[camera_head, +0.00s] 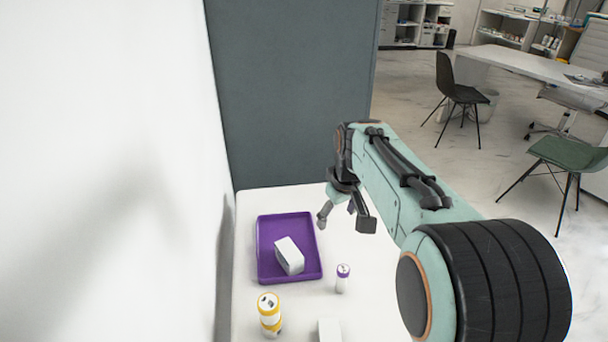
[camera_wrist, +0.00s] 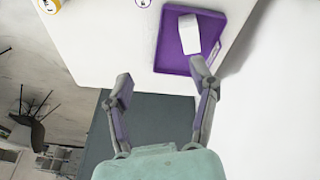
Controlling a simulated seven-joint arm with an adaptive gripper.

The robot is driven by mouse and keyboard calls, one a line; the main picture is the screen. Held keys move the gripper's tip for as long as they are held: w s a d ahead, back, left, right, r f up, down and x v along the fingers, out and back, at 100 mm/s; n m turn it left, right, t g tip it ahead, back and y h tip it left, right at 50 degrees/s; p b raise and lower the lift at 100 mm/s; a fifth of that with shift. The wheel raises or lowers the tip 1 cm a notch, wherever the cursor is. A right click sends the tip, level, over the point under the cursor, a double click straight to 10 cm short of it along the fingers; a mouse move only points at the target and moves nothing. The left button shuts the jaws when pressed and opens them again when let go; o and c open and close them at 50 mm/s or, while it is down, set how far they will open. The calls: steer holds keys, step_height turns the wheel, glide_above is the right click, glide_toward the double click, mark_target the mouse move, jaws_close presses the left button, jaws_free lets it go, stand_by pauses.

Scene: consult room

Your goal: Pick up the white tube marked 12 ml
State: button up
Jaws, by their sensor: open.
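A small white tube with a purple top (camera_head: 342,279) stands upright on the white table, right of the purple tray. Only its round top (camera_wrist: 143,2) shows at the upper edge of the wrist view. I cannot read a 12 ml mark on it.
The purple tray (camera_head: 264,240) holds a white box (camera_head: 289,255); both show in the wrist view. Another white block (camera_head: 329,331) is cut off at the bottom edge. A white wall (camera_head: 110,150) borders the table's left. A grey panel (camera_head: 290,90) stands behind.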

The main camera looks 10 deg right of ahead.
steer(key=g, duration=0.1)
glide_above(342, 279)
steer(key=w, duration=0.3)
steer(key=s+x, duration=0.2)
steer(key=x, duration=0.7)
steer(key=f, duration=0.5)
steer(key=s+f+g, duration=0.1)
steer(key=f, duration=0.4)
steer(key=f+g, duration=0.1)
steer(key=f, duration=0.4)
steer(key=shift+s+d+f+m, duration=0.25)
steer(key=shift+s+f+m, duration=0.05)
steer(key=shift+s+m, duration=0.1)
steer(key=shift+f, duration=0.55)
steer(key=c, duration=1)
